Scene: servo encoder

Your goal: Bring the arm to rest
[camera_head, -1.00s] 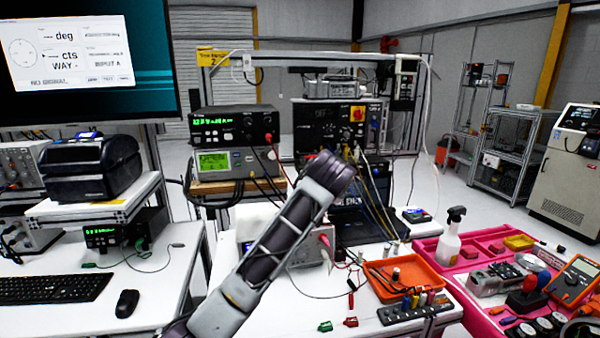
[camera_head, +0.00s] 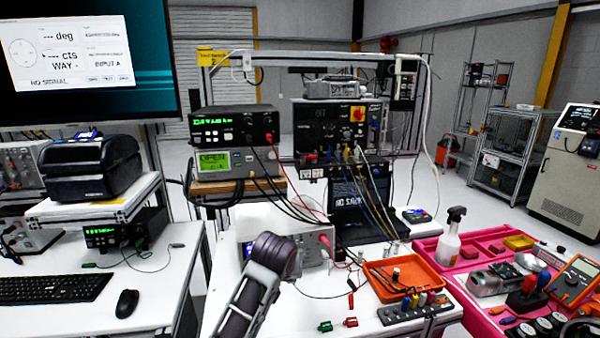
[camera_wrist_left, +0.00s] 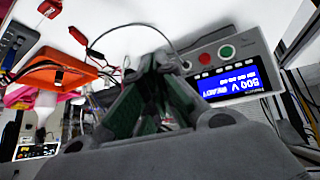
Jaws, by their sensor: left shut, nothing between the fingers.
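My left arm comes up from the bottom of the head view. Its dark end, with my left gripper (camera_head: 275,252), is low in front of a white tester box (camera_head: 312,243) on the white bench and hides part of it. In the left wrist view the gripper's dark fingers (camera_wrist_left: 152,68) are closed together with nothing between them. The tester box also shows there (camera_wrist_left: 235,62), upside down, with a lit blue display, a red button and a green button beside the fingers.
An orange tray (camera_head: 407,282) with small parts and a row of coloured connectors (camera_head: 413,308) lie right of the arm. Small green and red clips (camera_head: 350,322) lie at the bench front. A keyboard (camera_head: 52,289) and mouse (camera_head: 127,303) are on the left table.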

